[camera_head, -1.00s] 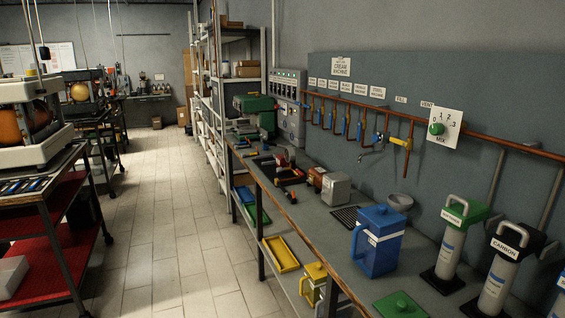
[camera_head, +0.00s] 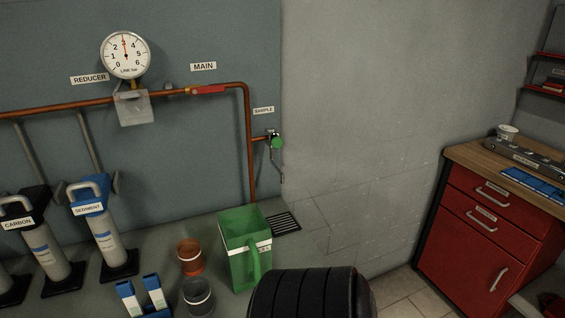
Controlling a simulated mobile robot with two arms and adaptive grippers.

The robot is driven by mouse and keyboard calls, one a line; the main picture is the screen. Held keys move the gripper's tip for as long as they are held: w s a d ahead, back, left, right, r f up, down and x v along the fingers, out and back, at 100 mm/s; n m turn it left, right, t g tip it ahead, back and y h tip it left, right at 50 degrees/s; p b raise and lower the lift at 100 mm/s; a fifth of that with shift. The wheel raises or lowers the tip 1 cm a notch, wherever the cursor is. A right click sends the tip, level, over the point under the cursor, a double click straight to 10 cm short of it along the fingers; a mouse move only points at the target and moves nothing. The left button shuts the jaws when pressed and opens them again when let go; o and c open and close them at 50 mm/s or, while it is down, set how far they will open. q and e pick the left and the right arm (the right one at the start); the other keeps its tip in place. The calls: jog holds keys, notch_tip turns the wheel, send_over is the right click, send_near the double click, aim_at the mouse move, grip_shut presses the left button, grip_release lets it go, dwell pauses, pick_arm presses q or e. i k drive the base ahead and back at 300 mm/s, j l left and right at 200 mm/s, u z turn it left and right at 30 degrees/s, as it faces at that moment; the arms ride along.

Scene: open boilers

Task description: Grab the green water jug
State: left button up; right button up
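The green water jug (camera_head: 238,238) stands upright on the grey bench below the wall panel. It is square and open at the top. A white label band crosses its front, and its green handle (camera_head: 255,266) faces toward me. Neither of my grippers shows in this view, and nothing is touching the jug. A black ribbed rounded shape fills the bottom edge just right of the jug's foot; I cannot tell whether it is part of me.
An orange cup (camera_head: 189,257) and a grey cup (camera_head: 198,297) stand left of the jug. The sediment filter (camera_head: 106,240) stands farther left. A black drain grate (camera_head: 285,224) lies behind right, below the sample tap (camera_head: 276,142). A red cabinet (camera_head: 485,240) stands right.

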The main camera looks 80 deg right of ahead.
aim_at(245, 233)
jog(key=z, duration=2.15)
jog(key=j+u, duration=0.25)
jog(key=j, duration=0.2)
